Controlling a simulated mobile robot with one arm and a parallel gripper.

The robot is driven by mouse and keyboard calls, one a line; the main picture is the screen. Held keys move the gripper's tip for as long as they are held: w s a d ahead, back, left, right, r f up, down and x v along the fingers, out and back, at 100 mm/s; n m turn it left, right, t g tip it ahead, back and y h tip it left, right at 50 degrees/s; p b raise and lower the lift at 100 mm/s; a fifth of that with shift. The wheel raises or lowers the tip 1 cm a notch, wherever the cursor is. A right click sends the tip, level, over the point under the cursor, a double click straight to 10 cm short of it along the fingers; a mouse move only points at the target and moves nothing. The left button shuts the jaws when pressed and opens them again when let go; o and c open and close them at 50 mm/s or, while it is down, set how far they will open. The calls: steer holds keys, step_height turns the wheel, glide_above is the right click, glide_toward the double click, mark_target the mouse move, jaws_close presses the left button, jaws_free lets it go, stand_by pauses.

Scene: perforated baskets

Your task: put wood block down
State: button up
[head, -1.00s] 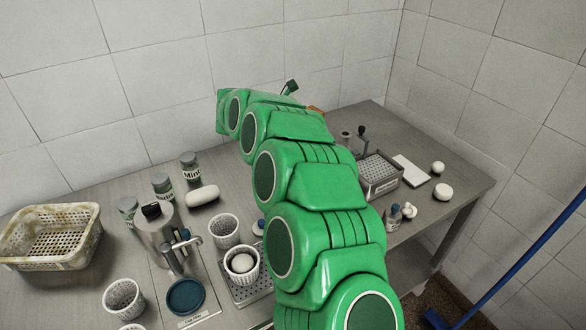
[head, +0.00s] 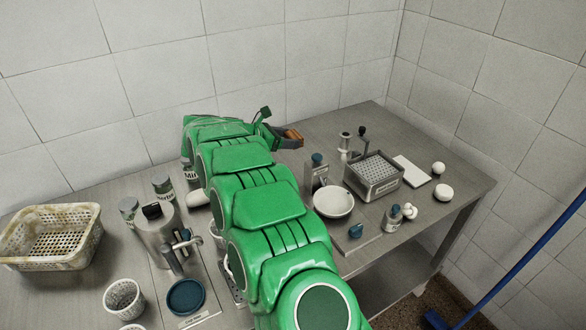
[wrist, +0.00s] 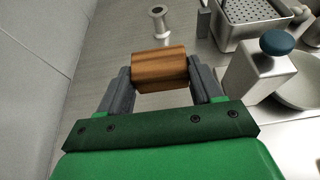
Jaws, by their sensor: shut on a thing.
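The wood block (wrist: 160,68) is brown with visible grain. My gripper (wrist: 161,85) is shut on it, with one grey finger at each end of the block. In the head view the block (head: 294,135) shows at the tip of my gripper (head: 286,138), near the back wall. The block appears to be above the grey table (head: 375,121); its exact height is hard to tell.
A metal dispenser with a blue cap (head: 316,172), a white bowl (head: 334,202) and a perforated metal basket (head: 375,176) stand right of my gripper. A small pale stand (wrist: 158,20) is beyond the block. Table between block and wall looks clear.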

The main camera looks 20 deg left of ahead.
steer(key=shift+f, duration=5.15)
steer(key=o, duration=1.1)
steer(key=shift+f, duration=0.1)
steer(key=shift+c, duration=0.2)
steer(key=shift+s+a+r, duration=0.15)
steer(key=shift+r, duration=0.05)
steer(key=v, duration=1.1)
steer(key=shift+s+a+r, duration=0.15)
